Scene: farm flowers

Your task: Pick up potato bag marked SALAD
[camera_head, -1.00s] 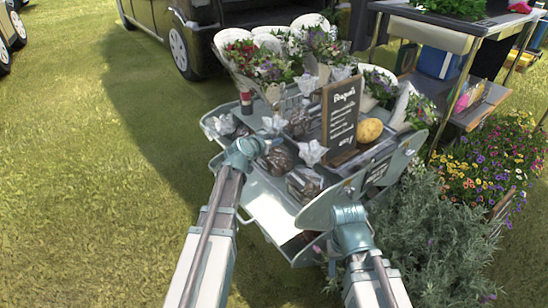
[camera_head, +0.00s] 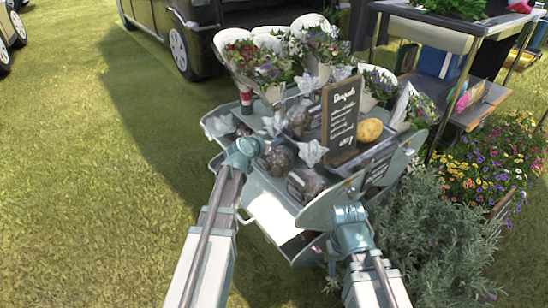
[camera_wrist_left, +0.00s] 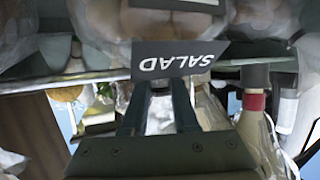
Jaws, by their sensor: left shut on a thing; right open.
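The card marked SALAD (camera_wrist_left: 180,60) shows upside down in the left wrist view, against a clear bag of potatoes (camera_wrist_left: 168,22). My left gripper (camera_wrist_left: 158,100) has its fingers just below the card in that view, with pale, crumpled plastic between them; it is shut on this bag's gathered top. In the head view my left gripper (camera_head: 243,150) is at the stand's left front, and a dark potato bag (camera_head: 278,159) shows just right of it. My right gripper (camera_head: 347,213) is open and empty near the stand's front right corner; its fingers are hard to make out.
Other bags (camera_head: 305,184) with pale tops stand close by on the tiered stand (camera_head: 262,205). Lavender (camera_head: 435,240) fills the right. Open grass lies left.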

